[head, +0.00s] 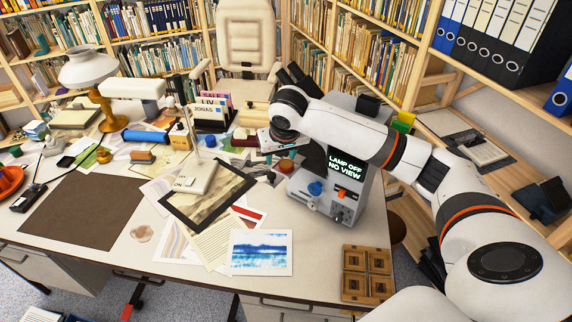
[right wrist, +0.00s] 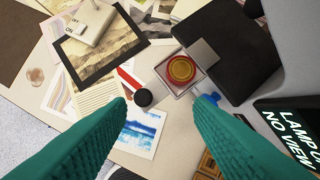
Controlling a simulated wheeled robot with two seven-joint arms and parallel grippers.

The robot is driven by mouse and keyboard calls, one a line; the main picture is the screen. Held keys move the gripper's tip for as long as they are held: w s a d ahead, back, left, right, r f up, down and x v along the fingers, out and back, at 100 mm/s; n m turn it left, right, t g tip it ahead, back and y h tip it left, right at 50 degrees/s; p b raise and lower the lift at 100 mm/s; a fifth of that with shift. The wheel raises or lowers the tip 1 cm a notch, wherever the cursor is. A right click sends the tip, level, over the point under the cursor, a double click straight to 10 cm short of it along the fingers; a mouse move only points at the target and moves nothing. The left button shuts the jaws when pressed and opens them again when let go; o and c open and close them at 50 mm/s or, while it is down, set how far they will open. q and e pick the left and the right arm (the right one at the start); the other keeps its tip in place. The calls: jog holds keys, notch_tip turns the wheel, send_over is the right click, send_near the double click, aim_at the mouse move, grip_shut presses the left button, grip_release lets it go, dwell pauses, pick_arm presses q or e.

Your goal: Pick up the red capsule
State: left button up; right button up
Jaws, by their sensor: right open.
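My left gripper is not in view.
The grey device (head: 338,185) with a lit screen and blue knob stands close right of the capsule. A small black round thing (right wrist: 143,97) lies beside the capsule. Prints and a black frame (head: 208,196) cover the desk to the left. The brown mat (head: 90,210) is bare.

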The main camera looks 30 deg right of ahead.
jog(key=d+r+m, duration=0.1)
jog(key=d+r, duration=0.2)
jog(key=p, duration=0.2)
send_over(286, 162)
jog(key=s+a, duration=0.1)
jog(key=s, duration=0.1)
notch_tip(286, 162, down, 6)
jog(key=shift+s+f, duration=0.1)
jog(key=shift+p+x, duration=0.7)
jog(key=shift+x, duration=2)
jog(key=shift+s+d, duration=0.1)
jog(key=c, duration=0.6)
jog(key=shift+c, duration=0.2)
